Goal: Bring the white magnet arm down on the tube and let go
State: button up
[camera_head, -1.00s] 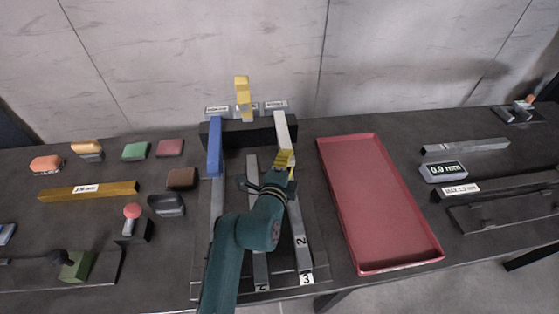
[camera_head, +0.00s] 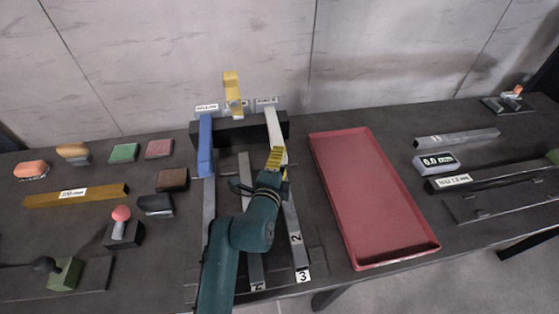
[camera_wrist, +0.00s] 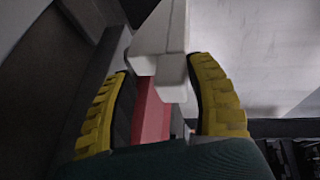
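The white magnet arm (camera_head: 274,127) reaches forward from the dark block at the back, lowered over the right-hand tube (camera_head: 293,222). My gripper (camera_head: 277,162) is at its front end. In the wrist view, the white arm (camera_wrist: 165,45) fills the gap between the yellow fingertips (camera_wrist: 158,70), which sit close against its sides. The gripper hides the arm's end in the head view, so I cannot tell whether it touches the tube. The blue arm (camera_head: 205,145) also reaches forward, and the yellow arm (camera_head: 233,95) stands upright.
An empty red tray (camera_head: 365,200) lies right of the tubes. A small display (camera_head: 437,162) and a grey bar (camera_head: 457,138) are further right. On the left are several coloured blocks, a brass bar (camera_head: 77,195) and a red-knobbed stand (camera_head: 122,222).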

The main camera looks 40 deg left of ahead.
jog(key=v, duration=1.2)
